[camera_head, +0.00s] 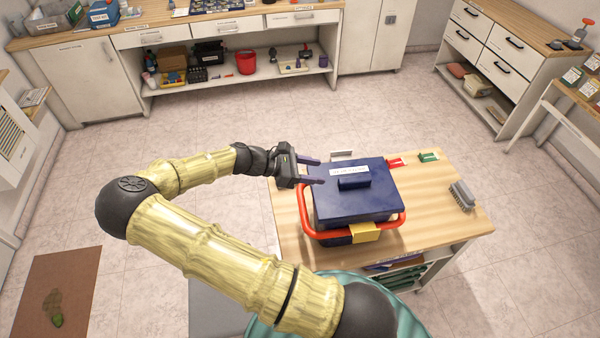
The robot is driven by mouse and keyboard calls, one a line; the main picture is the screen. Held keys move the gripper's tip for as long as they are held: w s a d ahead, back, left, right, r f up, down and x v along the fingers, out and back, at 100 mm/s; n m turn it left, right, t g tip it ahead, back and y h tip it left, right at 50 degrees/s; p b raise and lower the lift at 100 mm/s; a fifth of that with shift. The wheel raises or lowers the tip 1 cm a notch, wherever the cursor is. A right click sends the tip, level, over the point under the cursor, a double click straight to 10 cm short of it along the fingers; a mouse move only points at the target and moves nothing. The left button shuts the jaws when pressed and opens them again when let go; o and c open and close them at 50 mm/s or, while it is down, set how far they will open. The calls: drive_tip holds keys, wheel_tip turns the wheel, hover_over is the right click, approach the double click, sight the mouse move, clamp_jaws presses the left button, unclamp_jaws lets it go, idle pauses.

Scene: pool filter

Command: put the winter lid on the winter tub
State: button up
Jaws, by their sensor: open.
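A dark blue lid (370,207) with a white label and a raised blue handle block (354,182) lies over the top of a dark blue tub (337,240) on the wooden table. From this view I cannot tell whether the lid is fully seated. A red-orange bar (400,229) with a yellow piece (365,232) runs around the tub's front and sides. My gripper (318,172) is open and empty at the lid's left edge, its purple fingers pointing right towards the handle block. I cannot tell whether the fingers touch the lid.
On the table (450,222) are a red clip-like piece (396,162), a green one (429,157) and a grey brush (462,195). A small grey-white piece (342,155) stands behind the lid. The table's right front is clear. Counters and drawers line the walls.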

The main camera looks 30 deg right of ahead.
drive_tip(key=v, duration=0.3)
drive_tip(key=shift+a+r+b, duration=0.15)
drive_tip(key=shift+a+b, duration=0.15)
drive_tip(key=s+a+f+m+y, duration=0.3)
drive_tip(key=s+f+m+y, duration=0.1)
drive_tip(key=s+m+y, duration=0.35)
drive_tip(key=s+a+r+m+t+y+b, duration=0.1)
drive_tip(key=s+a+r+m+t+y, duration=0.3)
drive_tip(key=r, duration=0.5)
drive_tip(key=a+m+t+y, duration=0.1)
drive_tip(key=a+m+t, duration=0.1)
drive_tip(key=a+m, duration=0.1)
drive_tip(key=shift+s+a+r+t+b, duration=0.15)
drive_tip(key=shift+s+r+t+b, duration=0.15)
drive_tip(key=shift+t, duration=0.1)
drive_tip(key=shift+y, duration=0.25)
idle(1.2)
